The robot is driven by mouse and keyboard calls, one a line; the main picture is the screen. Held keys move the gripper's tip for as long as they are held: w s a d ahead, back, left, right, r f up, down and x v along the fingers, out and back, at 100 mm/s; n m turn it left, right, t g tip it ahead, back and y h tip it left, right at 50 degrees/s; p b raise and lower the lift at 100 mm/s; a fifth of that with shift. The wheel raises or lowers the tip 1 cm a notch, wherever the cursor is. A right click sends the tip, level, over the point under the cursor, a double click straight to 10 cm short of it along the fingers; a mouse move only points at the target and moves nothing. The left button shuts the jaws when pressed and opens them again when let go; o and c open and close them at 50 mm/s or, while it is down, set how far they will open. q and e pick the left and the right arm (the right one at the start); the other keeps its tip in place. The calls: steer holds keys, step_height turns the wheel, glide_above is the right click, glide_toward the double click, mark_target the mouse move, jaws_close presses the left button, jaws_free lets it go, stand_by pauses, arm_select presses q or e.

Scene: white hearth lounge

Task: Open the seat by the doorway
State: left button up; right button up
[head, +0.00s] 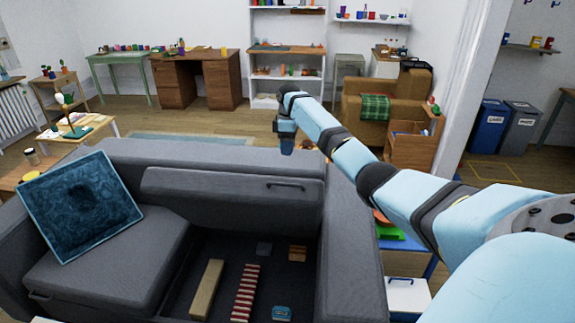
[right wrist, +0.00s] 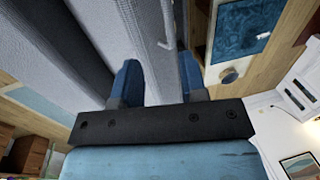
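A grey sofa (head: 168,157) stands in front of me. Its right seat lid (head: 232,193) is tilted up against the backrest, with a dark handle (head: 286,185) near its top edge. Below it the storage well (head: 222,265) is uncovered. The left seat (head: 110,255) is down, with a handle (head: 40,296) low on its front. My right gripper (head: 287,149) is above the sofa's back edge, fingers pointing down. In the right wrist view its blue fingers (right wrist: 160,85) are apart, with grey upholstery behind the gap; contact is unclear. My left gripper is out of view.
In the well lie a wooden block (head: 206,289), a striped bar (head: 245,292), a blue box (head: 281,313) and small blocks. A teal cushion (head: 80,205) leans on the left seat. A brown armchair (head: 388,105) stands behind; bins (head: 488,126) are beyond the doorway.

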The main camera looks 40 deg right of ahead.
steer(key=shift+w+d+r, duration=0.1)
steer(key=shift+d+r, duration=0.05)
steer(key=shift+r, duration=1.05)
steer(key=s+a+f+t+h, duration=0.1)
steer(key=s+a+f, duration=0.6)
steer(key=a+f, duration=0.4)
steer(key=s+a+f+h, duration=0.1)
steer(key=s+a+f, duration=0.7)
steer(key=a+f, duration=0.3)
steer(key=s+a+m+t, duration=0.2)
steer(key=s+a, duration=0.8)
steer(key=s, duration=0.5)
steer(key=s+a+r+m+t, duration=0.1)
steer(key=s+a+r+m, duration=0.15)
steer(key=s, duration=0.35)
steer(key=s+a+r+m+t, duration=0.1)
steer(key=s+r, duration=0.3)
steer(key=s, duration=0.2)
steer(key=w+a+f+t+y+p, duration=0.3)
steer(key=w+a+f+t+p, duration=0.1)
steer(key=f, duration=0.5)
steer(key=w+a+t, duration=0.1)
steer(key=a+t, duration=0.1)
steer(key=t, duration=0.1)
steer(key=shift+w+n+y, duration=0.25)
steer(key=shift+n+y, duration=0.05)
steer(key=shift+n, duration=0.05)
